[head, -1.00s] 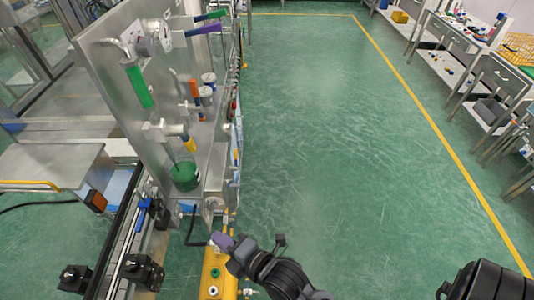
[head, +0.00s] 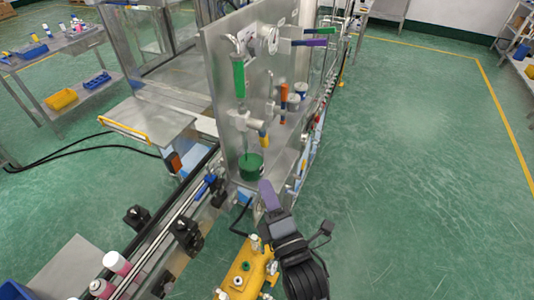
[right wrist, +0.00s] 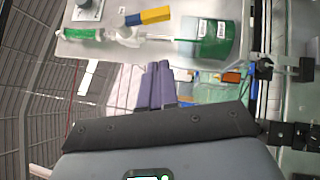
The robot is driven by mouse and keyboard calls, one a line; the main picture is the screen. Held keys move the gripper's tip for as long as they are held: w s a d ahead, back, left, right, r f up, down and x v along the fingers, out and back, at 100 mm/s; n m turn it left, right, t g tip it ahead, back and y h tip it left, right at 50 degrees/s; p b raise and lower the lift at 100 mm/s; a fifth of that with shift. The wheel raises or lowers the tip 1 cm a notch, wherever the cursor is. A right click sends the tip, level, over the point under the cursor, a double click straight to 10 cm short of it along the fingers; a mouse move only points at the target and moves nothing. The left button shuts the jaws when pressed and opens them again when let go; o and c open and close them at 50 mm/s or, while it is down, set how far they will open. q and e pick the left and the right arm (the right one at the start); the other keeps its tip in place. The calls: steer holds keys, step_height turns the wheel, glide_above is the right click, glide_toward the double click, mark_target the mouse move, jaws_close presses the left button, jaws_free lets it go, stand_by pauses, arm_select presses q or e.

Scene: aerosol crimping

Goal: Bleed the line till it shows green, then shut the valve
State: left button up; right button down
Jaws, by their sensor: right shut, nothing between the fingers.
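A sight tube (head: 239,78) on the upright metal panel is green, and it also shows green in the right wrist view (right wrist: 80,34). Below it is a bleed valve with a yellow-and-blue handle (head: 263,136). The handle hangs down beside the outlet and also shows in the right wrist view (right wrist: 150,17). A cup with green in it (head: 251,167) stands under the outlet. My right gripper (head: 268,192), with purple fingers, is shut and empty, just below and in front of the cup, apart from the handle. Its fingers (right wrist: 157,84) are together in the right wrist view. My left gripper is out of view.
A gauge (head: 268,40), a purple lever (head: 309,43), a green lever (head: 318,31) and an orange-handled valve (head: 284,100) crowd the panel. A yellow unit (head: 240,272) sits beneath my right arm. A conveyor rail runs at left. Floor at right is clear.

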mark_target(261, 143)
steer(key=w+r+p, duration=0.2)
steer(key=w, duration=0.6)
steer(key=shift+w+r, duration=0.15)
steer(key=shift+w, duration=0.25)
steer(key=shift+d, duration=0.15)
